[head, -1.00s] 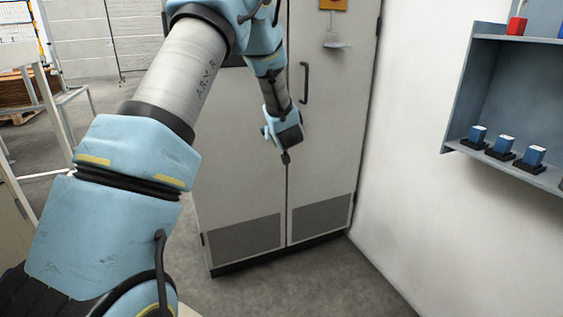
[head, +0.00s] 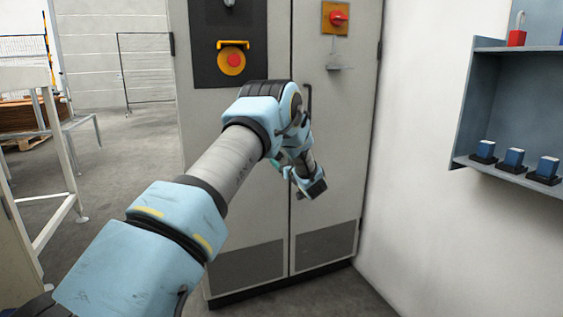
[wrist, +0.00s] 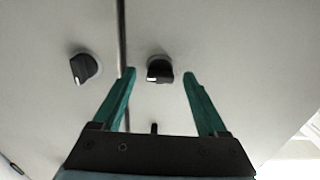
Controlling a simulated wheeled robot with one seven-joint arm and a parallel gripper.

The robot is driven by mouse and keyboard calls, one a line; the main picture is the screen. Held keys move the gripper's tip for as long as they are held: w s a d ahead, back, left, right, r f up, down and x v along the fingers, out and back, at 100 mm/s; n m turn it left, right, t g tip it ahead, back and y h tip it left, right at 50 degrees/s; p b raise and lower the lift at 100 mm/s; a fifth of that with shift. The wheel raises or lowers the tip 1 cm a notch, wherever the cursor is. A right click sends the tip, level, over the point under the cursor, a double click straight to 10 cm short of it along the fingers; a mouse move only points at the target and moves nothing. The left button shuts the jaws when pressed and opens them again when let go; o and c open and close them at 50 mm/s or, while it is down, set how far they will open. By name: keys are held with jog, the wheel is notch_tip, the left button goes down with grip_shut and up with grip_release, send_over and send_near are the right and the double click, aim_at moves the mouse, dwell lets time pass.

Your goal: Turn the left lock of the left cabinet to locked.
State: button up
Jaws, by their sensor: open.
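The grey two-door cabinet (head: 342,125) stands ahead in the head view. Two black lock knobs with pale pointer marks show in the wrist view: one (wrist: 84,68) left of the dark door seam and one (wrist: 159,70) just right of it. The left knob is tilted; the right knob lies roughly level in the picture. My gripper (wrist: 160,74) is open, with its green fingers either side of the right knob; I cannot tell whether they touch it. In the head view my gripper (head: 305,182) is in front of the right door, and the locks are not seen there.
A yellow and red emergency stop (head: 233,62) and a red rotary switch (head: 338,18) are on the cabinet front. A door handle (head: 308,103) is partly behind my arm. A wall shelf (head: 467,162) with blue items is at right.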

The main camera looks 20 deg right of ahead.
jog(key=shift+w+a, duration=0.15)
jog(key=shift+w, duration=0.6)
jog(key=shift+c, duration=0.4)
grip_shut()
